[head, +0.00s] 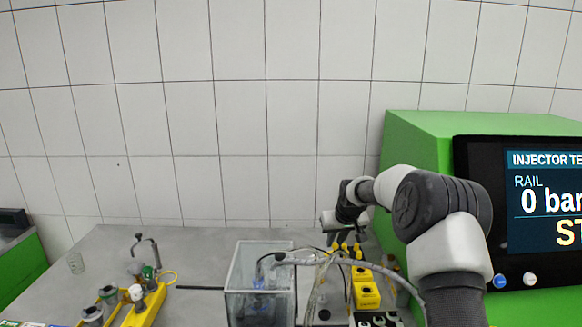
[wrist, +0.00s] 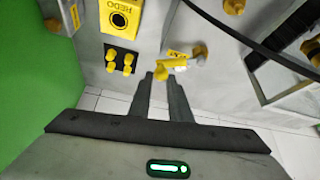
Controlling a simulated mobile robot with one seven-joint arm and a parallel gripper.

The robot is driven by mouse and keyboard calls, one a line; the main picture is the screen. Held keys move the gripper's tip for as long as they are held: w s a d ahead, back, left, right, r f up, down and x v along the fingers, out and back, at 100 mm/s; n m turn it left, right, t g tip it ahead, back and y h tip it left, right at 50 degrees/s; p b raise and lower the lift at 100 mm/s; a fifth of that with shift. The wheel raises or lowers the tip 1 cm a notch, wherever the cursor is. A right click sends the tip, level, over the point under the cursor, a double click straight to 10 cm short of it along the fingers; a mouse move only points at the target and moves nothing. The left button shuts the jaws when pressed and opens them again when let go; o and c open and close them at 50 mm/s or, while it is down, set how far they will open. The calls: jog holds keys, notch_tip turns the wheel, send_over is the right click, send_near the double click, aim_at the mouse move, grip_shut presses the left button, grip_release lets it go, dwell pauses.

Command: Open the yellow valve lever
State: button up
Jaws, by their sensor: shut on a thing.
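The yellow valve lever (wrist: 174,63) shows in the wrist view, just beyond my fingertips, beside a yellow knob-like fitting on a grey surface. My gripper (wrist: 158,78) has its two fingers close together, and the near end of the lever sits between their tips. It is shut on this lever end. In the head view, my gripper (head: 333,220) is above the bench to the left of the green machine. Small yellow parts show below it there, but I cannot tell which is the lever.
A clear tank (head: 262,290) stands left of the yellow boxes (head: 366,294). The green machine (head: 420,135) with its screen is close on the right. In the wrist view, a black cable (wrist: 225,32) crosses near the lever, and a black block with yellow knobs (wrist: 121,60) is to its left.

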jog(key=shift+w, duration=0.1)
jog(key=shift+w+a, duration=0.55)
jog(key=shift+w, duration=0.1)
jog(key=shift+c, duration=0.3)
jog(key=shift+a, duration=0.2)
